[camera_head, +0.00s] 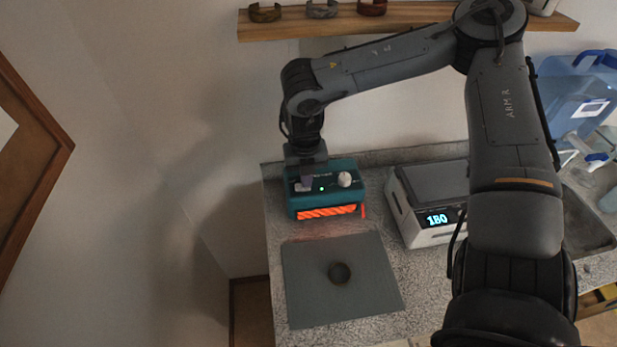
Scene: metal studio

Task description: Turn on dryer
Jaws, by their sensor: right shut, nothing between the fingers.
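The dryer (348,197) is a teal box at the back left of the speckled counter. Its front slot glows orange, a small green light shows on its top panel, and a white round knob (345,179) sits on the right of the panel. My right gripper (305,184) is shut and empty, pointing down at the left part of the dryer's top panel. It hides what lies under its fingertips, and I cannot tell whether it touches the panel. My left gripper is not in view.
A white device with a lit display (437,219) stands to the right. A wooden shelf (285,28) with several bracelets hangs above. A blue container (572,100) is at far right.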

